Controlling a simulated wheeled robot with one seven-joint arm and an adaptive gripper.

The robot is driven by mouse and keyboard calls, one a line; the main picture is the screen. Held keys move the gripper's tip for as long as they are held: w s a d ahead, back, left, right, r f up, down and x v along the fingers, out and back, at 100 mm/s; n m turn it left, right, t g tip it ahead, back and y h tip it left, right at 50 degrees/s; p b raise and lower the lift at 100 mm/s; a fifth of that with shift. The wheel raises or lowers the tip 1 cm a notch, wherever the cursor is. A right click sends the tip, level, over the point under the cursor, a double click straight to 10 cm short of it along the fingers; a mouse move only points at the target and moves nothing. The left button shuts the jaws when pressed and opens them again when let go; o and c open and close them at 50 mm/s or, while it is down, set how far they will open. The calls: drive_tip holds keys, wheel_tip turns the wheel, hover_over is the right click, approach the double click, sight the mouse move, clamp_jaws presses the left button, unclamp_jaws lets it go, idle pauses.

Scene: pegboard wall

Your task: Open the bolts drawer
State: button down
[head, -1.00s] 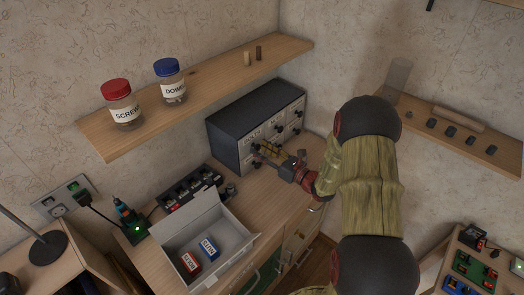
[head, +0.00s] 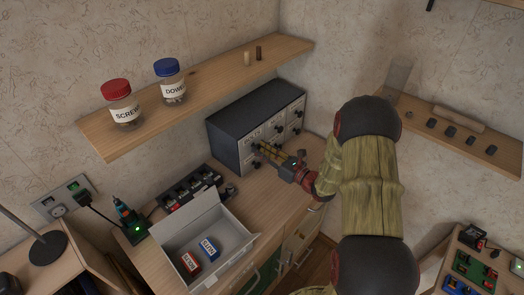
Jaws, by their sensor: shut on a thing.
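A dark grey drawer cabinet (head: 248,110) stands at the back of the bench, with several pale-fronted drawers that have dark knobs and small labels. The labels are too small for me to read surely, so I cannot tell which drawer is the bolts drawer. My gripper (head: 263,148) reaches in from the right, its yellowish fingers at the cabinet's left-hand drawers. It is shut on a dark drawer knob (head: 257,145), partly hidden by the fingertips. I see no clear gap at that drawer's front.
An open pale box (head: 238,228) holds a red and a blue labelled pack. A dark organiser tray (head: 190,187) lies behind it. A wooden shelf (head: 210,95) with two jars hangs above the bench. Some bare bench top lies between box and cabinet.

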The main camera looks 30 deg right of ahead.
drive_tip(key=p+v, duration=0.2)
drive_tip(key=v, duration=0.9)
drive_tip(key=shift+f, duration=0.1)
drive_tip(key=c, duration=1.5)
unclamp_jaws()
drive_tip(key=v, duration=1.2)
